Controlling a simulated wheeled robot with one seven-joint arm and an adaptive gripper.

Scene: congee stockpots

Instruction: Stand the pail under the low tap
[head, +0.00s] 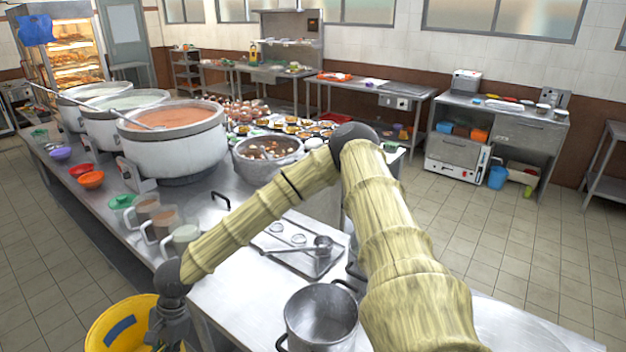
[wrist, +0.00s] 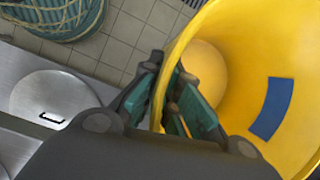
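A yellow pail (head: 118,327) with a blue patch is at the lower left of the head view, beside the front of the steel table; its lower part is cut off. My gripper (head: 170,330) is at its right rim. In the wrist view the pail (wrist: 215,62) fills the right side, and I look into its empty inside. My gripper (wrist: 168,105) has its teal-padded fingers on either side of the rim and looks shut on the pail wall. I cannot tell whether the pail rests on the floor. I cannot make out the low tap.
The steel table (head: 232,312) holds an empty pot (head: 321,314), a ladle tray (head: 297,258), mugs (head: 160,225) and large stockpots (head: 175,145). A blue pail (head: 497,177) stands on the floor at the right. In the wrist view a round basket (wrist: 50,15) is at the upper left.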

